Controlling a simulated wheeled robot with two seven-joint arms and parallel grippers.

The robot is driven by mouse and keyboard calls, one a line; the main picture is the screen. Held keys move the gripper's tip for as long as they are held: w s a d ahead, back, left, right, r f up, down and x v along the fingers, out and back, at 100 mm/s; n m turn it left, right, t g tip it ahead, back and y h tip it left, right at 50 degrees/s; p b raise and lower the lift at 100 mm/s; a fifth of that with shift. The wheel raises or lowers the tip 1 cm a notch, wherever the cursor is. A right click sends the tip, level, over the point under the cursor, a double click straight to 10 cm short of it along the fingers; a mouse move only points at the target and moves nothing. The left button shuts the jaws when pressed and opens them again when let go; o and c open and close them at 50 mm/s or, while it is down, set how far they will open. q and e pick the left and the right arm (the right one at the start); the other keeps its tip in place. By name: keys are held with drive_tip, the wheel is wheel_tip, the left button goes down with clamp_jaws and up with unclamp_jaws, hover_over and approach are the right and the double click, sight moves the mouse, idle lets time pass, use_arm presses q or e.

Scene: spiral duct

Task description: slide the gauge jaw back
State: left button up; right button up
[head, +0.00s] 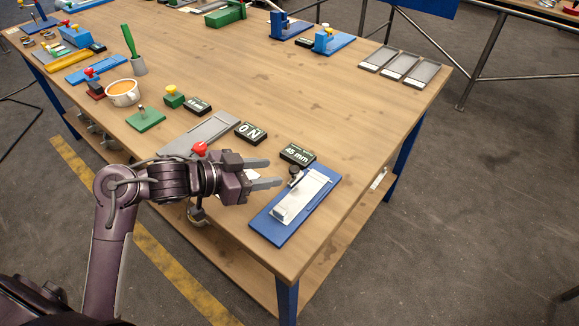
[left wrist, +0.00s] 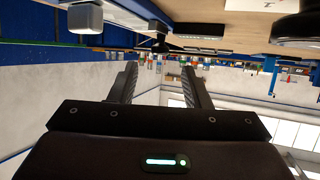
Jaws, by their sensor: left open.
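The gauge (head: 303,195) is a pale metal slide on a blue base plate (head: 269,226) near the table's front right corner. A dark knob (head: 295,170) stands at its far end, seemingly on the jaw; the jaw's exact outline is hard to tell. A pale block (head: 284,214) sits at its near end, and a similar block (left wrist: 85,17) shows at top left in the left wrist view. My left gripper (head: 273,173) is open and empty, just left of the gauge, its fingers pointing right toward the knob. Its two fingers also show in the left wrist view (left wrist: 160,72). My right gripper is not in view.
A display reading 45 mm (head: 298,153) stands behind the gauge, and an ON display (head: 251,132) is farther left. A red knob (head: 200,148) on a grey plate lies behind my left wrist. The table's middle right is clear.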

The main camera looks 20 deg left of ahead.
sight(291, 170)
use_arm(q)
drive_tip(key=x, duration=0.4)
drive_tip(key=shift+w, duration=0.1)
drive_tip(key=shift+w+d+f, duration=0.25)
drive_tip(key=shift+w+d, duration=0.1)
drive_tip(key=shift+d, duration=0.05)
clamp_jaws()
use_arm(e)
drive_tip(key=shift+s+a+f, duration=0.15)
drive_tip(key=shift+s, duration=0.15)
